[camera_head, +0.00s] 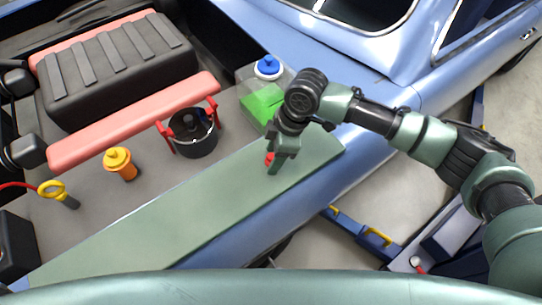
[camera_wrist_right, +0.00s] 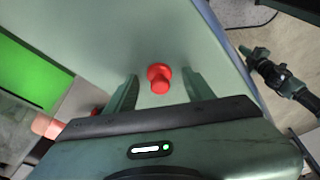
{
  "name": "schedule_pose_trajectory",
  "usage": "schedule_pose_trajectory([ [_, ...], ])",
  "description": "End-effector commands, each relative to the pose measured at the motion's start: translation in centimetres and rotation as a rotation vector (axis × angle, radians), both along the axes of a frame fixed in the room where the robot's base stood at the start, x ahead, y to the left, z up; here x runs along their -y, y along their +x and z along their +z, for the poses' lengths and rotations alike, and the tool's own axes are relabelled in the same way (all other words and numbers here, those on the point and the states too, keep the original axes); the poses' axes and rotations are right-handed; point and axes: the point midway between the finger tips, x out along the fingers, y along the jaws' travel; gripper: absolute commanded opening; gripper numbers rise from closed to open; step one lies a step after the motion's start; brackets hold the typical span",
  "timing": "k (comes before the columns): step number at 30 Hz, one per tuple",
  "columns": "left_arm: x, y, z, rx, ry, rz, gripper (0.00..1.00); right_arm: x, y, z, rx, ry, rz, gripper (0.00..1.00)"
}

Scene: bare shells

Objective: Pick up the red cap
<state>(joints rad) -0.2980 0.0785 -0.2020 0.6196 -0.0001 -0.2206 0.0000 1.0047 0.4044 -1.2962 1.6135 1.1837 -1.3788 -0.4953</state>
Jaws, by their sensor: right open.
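The red cap (camera_wrist_right: 159,77) stands on the pale green board in the right wrist view, with a wide flange and a narrower round end toward the camera. It lies between the two fingers of my right gripper (camera_wrist_right: 160,90), with a visible gap on each side. In the head view my right gripper (camera_head: 275,163) points down over the board, and the cap (camera_head: 269,158) shows only as a small red patch, mostly hidden by the fingers. My right gripper is open and empty. A green and black arm end (camera_wrist_right: 265,60), probably my left, shows small at the right of the wrist view; its jaws are unclear.
The green board (camera_head: 160,235) lies along the blue car's edge. A dark pot with red handles (camera_head: 190,133), orange bottle (camera_head: 121,165) and yellow-ringed dipstick (camera_head: 55,192) are left.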

Motion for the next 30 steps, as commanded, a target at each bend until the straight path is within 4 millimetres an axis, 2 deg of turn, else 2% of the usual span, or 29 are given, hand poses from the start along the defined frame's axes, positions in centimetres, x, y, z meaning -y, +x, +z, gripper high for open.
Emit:
schedule_pose_trajectory([
  [5,0.1,0.8,0.0,0.012,-0.002,0.001,0.0,0.0,0.0,-0.1,0.0,0.0,0.0,0.53],
  [9,0.0,0.6,0.0,0.01,0.0,0.001,0.0,0.0,0.0,0.0,0.0,0.0,0.0,0.14],
  [11,0.0,0.5,0.0,0.008,0.0,0.002,0.0,0.0,0.0,0.0,0.0,0.0,0.001,0.0],
  [23,-0.1,-0.2,-0.1,-0.003,0.001,0.003,0.0,0.0,0.0,0.1,0.001,0.0,0.001,0.0],
  [30,-0.2,-0.2,-0.5,-0.003,0.001,0.003,0.0,0.0,0.1,1.8,0.002,0.001,0.001,0.0],
])
